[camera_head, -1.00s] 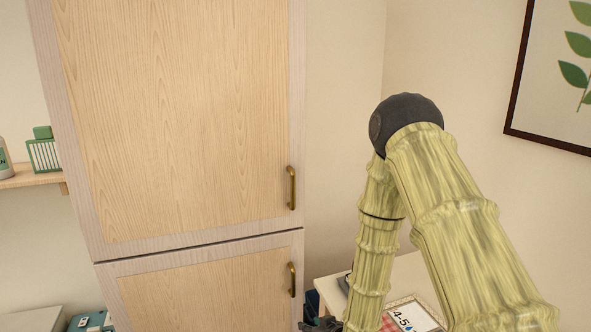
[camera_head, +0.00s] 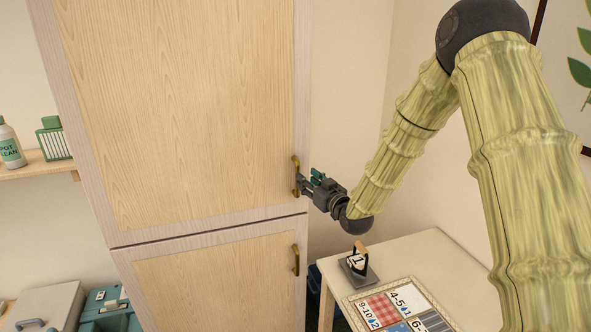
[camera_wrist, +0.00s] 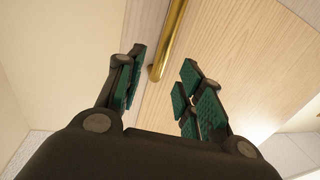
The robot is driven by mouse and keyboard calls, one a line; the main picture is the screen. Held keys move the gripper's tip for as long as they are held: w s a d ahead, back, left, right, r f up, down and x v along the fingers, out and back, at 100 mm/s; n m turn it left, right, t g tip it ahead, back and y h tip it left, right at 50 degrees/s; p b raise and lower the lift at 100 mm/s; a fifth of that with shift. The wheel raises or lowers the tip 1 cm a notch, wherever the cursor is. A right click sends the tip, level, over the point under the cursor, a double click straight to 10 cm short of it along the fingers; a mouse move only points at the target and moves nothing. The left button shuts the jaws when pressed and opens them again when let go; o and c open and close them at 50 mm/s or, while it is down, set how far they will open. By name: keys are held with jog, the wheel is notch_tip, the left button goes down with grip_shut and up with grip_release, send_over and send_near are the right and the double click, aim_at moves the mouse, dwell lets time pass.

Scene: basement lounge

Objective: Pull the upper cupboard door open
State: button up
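The upper cupboard door (camera_head: 180,110) is pale wood and stands shut, flush in its frame. Its brass handle (camera_head: 295,165) is an upright bar at the lower right of the door. My gripper (camera_head: 304,184) reaches in from the right with its fingertips at the handle's lower part. In the wrist view my gripper (camera_wrist: 163,62) is open, and the lower end of the handle (camera_wrist: 174,38) shows between its two green-padded fingers. I cannot tell whether either finger touches the bar.
The lower cupboard door (camera_head: 215,285) is shut, with its own brass handle (camera_head: 295,260). A table (camera_head: 430,255) with a printed chart (camera_head: 395,308) and a small black stand (camera_head: 358,268) is at the lower right. A shelf (camera_head: 40,168) with a bottle (camera_head: 10,148) is at left.

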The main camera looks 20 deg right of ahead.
jog(key=p, duration=0.2)
send_over(298, 192)
jog(key=w, duration=0.1)
jog(key=shift+d, duration=0.1)
